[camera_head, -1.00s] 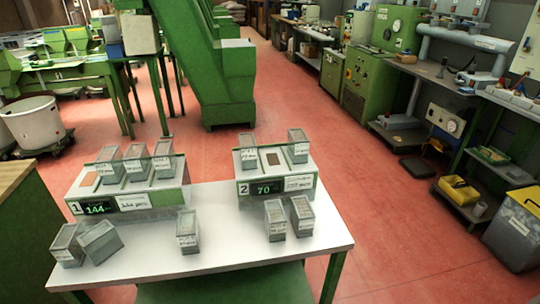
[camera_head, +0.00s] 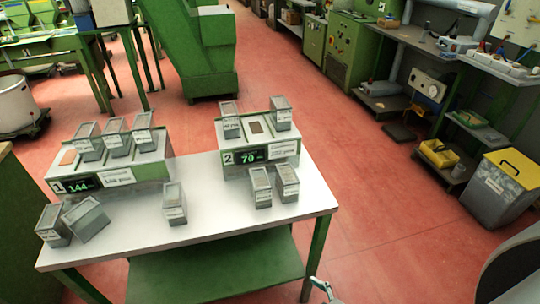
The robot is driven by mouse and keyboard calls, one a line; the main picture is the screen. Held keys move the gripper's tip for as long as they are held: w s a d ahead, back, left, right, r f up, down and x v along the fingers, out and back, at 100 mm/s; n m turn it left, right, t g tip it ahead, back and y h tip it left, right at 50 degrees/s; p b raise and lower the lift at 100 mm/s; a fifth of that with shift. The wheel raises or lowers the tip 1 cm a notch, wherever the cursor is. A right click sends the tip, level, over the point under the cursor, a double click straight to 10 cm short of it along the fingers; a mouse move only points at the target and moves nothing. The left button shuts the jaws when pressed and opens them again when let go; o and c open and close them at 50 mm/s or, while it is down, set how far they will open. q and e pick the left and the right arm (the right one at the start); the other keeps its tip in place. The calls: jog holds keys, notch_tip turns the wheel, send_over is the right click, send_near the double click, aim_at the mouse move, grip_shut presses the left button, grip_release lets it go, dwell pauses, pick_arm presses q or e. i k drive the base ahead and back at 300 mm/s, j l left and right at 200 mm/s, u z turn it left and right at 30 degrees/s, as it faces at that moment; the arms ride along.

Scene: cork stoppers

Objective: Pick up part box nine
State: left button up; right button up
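Several grey part boxes with small labels are on and around two scales on a white table (camera_head: 225,215). Three stand on the left scale (camera_head: 110,178): boxes (camera_head: 88,142), (camera_head: 117,137) and (camera_head: 145,132). Two stand on the right scale (camera_head: 262,154): boxes (camera_head: 230,120) and (camera_head: 281,113). On the table are an upright box (camera_head: 53,226), a tilted box (camera_head: 87,219), and boxes (camera_head: 174,204), (camera_head: 261,187) and (camera_head: 287,182). The labels are too small to tell which is box nine. A metallic tip, apparently my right gripper (camera_head: 321,288), shows at the bottom edge, mostly cut off. My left gripper is out of view.
The left scale reads 144 and the right 70. The table's front edge and green legs face me. Red floor is open to the right. A grey bin with a yellow lid (camera_head: 510,165) and a workbench stand at the right.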

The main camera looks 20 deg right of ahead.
aim_at(287, 181)
jog(key=j+z, duration=0.15)
jog(key=z, duration=0.2)
jog(key=j+z, duration=0.15)
jog(key=z, duration=0.2)
jog(key=k+j+z, duration=0.2)
jog(key=j, duration=0.25)
jog(key=k+j+z, duration=0.2)
jog(key=j, duration=0.2)
jog(key=k+j, duration=0.2)
jog(key=j, duration=0.15)
jog(key=k+j, duration=0.2)
jog(key=j, duration=0.15)
jog(key=k+j, duration=0.2)
jog(key=j+z, duration=0.05)
jog(key=j, duration=0.1)
